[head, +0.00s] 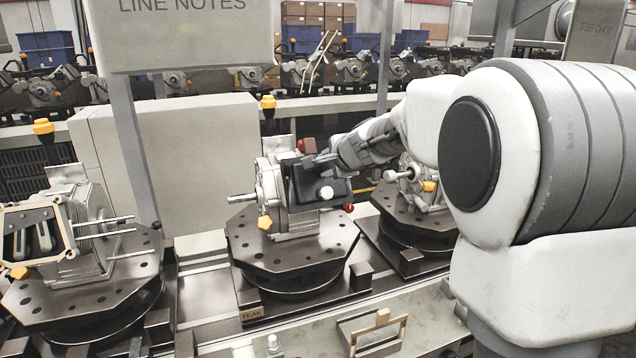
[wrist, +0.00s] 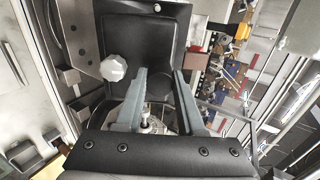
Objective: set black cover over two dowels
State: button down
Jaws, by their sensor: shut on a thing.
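The black cover (head: 312,183), a dark box-like piece with a pale knob, is at the right side of the grey housing (head: 268,183) on the middle round turntable. It fills the upper middle of the wrist view (wrist: 171,27), with the white knob (wrist: 114,67) left of my fingers. My gripper (head: 318,160) reaches in from the right and is shut on the cover; its two grey fingers show in the wrist view (wrist: 164,75). The middle unit's dowels are hidden behind the cover. I cannot tell whether the cover is on them or touches the housing.
A left unit (head: 85,245) shows two thin rods pointing right. A right turntable (head: 420,225) carries another unit under my arm. A red ball knob (head: 349,207) is close to the cover's right. A wooden-handled tray (head: 375,345) and a small bottle (head: 274,346) are in front.

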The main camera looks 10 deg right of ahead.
jog(key=shift+w+a+f, duration=0.15)
jog(key=shift+w+f, duration=0.15)
jog(key=shift+w, duration=0.35)
jog(key=shift+w+f, duration=0.1)
jog(key=shift+w, duration=0.15)
dwell(0.6)
jog(key=c, duration=0.9)
grip_release()
jog(key=o, duration=0.5)
jog(key=shift+f, duration=0.1)
jog(key=shift+c, duration=0.2)
